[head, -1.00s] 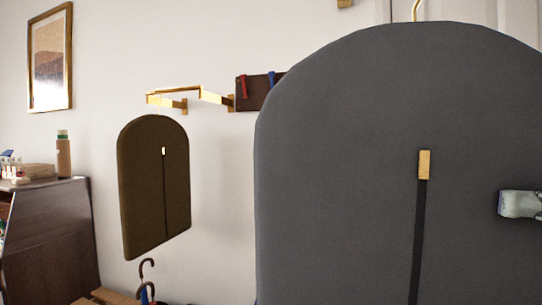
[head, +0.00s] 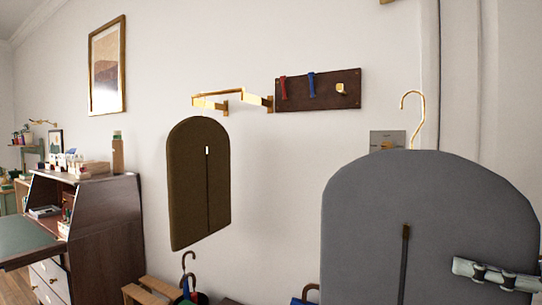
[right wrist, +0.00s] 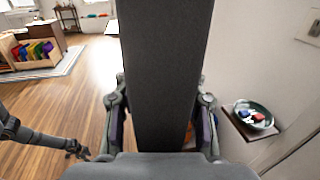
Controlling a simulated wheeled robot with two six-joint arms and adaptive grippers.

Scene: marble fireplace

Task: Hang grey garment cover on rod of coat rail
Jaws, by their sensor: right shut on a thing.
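The grey garment cover (head: 365,225) is upright at the right of the head view, with its brass hook (head: 416,115) bare above its rounded top. My right gripper (head: 495,275) is shut on the cover at its right side. In the right wrist view the cover (right wrist: 165,70) stands edge-on between the fingers (right wrist: 162,125). The brass coat rail (head: 228,95) is on the wall, left of and apart from the hook. An olive-brown garment cover (head: 190,190) hangs below it. My left gripper (right wrist: 78,150) shows small in the right wrist view; its jaw state is unclear.
A dark wall board (head: 320,90) with a red strap, a blue strap and a brass peg is right of the rail. Umbrellas (head: 186,275) and a wooden bench (head: 150,290) stand below. A desk (head: 95,220) is at left. A wall bowl (right wrist: 255,117) is beside my right gripper.

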